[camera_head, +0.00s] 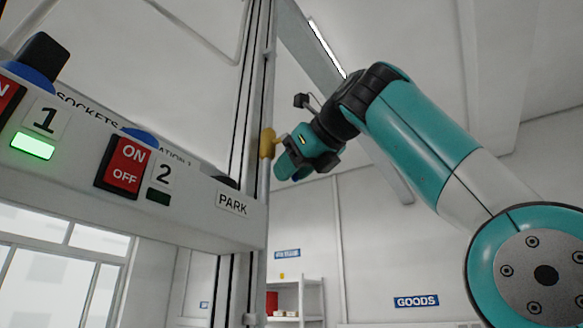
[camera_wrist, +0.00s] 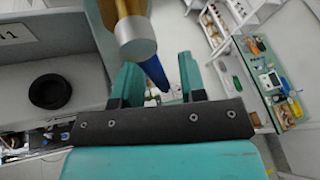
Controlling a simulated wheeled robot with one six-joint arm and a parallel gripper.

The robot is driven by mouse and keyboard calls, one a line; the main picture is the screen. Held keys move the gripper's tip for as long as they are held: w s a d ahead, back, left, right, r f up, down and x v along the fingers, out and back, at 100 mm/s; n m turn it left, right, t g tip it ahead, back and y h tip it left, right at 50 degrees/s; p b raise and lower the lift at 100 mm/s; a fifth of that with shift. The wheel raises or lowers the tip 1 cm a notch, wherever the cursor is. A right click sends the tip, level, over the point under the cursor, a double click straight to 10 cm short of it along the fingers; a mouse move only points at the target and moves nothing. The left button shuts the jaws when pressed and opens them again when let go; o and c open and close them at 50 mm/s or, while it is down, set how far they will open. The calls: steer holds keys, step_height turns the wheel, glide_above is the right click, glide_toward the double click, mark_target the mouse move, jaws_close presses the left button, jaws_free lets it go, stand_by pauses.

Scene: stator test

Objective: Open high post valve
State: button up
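The high post valve (camera_head: 267,143) is a yellow fitting on the side of the tall metal post. In the wrist view the valve (camera_wrist: 134,40) shows a brass body, a silver round cap and a blue lever (camera_wrist: 152,70) slanting down to the right. My gripper (camera_head: 284,165) is beside the valve, just right of the post. In the wrist view my gripper (camera_wrist: 160,82) has its two teal and black fingers apart, with the lever's end in line with the gap between them. I cannot tell whether the lever touches a finger.
A white panel with a red switch (camera_head: 124,166) and a PARK label (camera_head: 233,203) stands left of the post (camera_head: 257,90). A shelf (camera_head: 296,300) stands far behind. In the wrist view a black round part (camera_wrist: 50,92) sits on a grey surface, and a green-topped bench (camera_wrist: 272,75) is at right.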

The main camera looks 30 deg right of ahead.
steer(key=p+v, duration=0.2)
steer(key=v, duration=1.5)
steer(key=shift+s+p, duration=0.2)
steer(key=shift+p, duration=0.1)
steer(key=shift+r, duration=0.15)
